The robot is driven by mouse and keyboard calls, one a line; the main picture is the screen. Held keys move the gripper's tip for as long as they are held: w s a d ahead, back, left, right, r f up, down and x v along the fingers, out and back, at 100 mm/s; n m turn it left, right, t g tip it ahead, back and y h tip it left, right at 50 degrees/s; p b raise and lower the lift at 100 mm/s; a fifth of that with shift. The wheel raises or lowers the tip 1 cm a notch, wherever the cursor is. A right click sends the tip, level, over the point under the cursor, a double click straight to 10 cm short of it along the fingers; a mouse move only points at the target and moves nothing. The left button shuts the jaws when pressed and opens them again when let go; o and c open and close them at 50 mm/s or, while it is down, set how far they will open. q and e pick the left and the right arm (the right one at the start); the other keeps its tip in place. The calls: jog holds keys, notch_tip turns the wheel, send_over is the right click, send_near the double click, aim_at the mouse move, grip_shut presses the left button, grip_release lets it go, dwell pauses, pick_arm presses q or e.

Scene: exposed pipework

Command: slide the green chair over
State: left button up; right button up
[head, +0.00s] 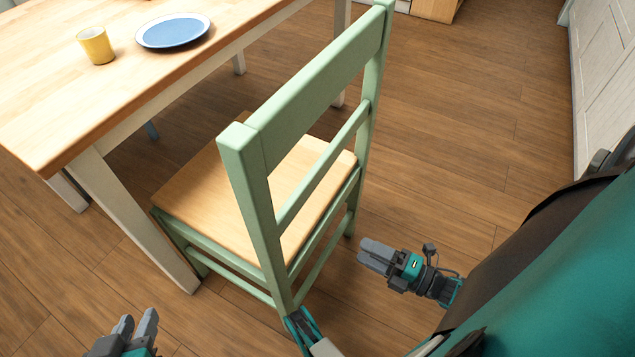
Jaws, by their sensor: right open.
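The green chair (265,165) stands upright on the wooden floor in the middle of the head view. It has a pale wooden seat (215,190) and a slatted green back that faces me. Its seat side is close to the table. My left gripper (136,318) is at the bottom left, to the left of the chair's near leg, with its fingers apart and nothing between them. My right gripper (366,254) is open and empty, to the right of the chair, pointing left towards its lower rails without visible contact. The lower end of the near back leg is hidden.
A wooden-topped table (60,85) with white legs fills the upper left. A yellow cup (96,47) and a blue plate (173,32) stand on it. White panelling (603,80) runs along the right edge. The floor (460,120) right of the chair is clear.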

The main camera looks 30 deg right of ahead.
aim_at(315, 227)
jog(key=x, duration=1.5)
jog(key=shift+w+a+b, duration=0.15)
jog(key=shift+w+b, duration=0.2)
jog(key=shift+w, duration=0.05)
grip_shut()
dwell(0.5)
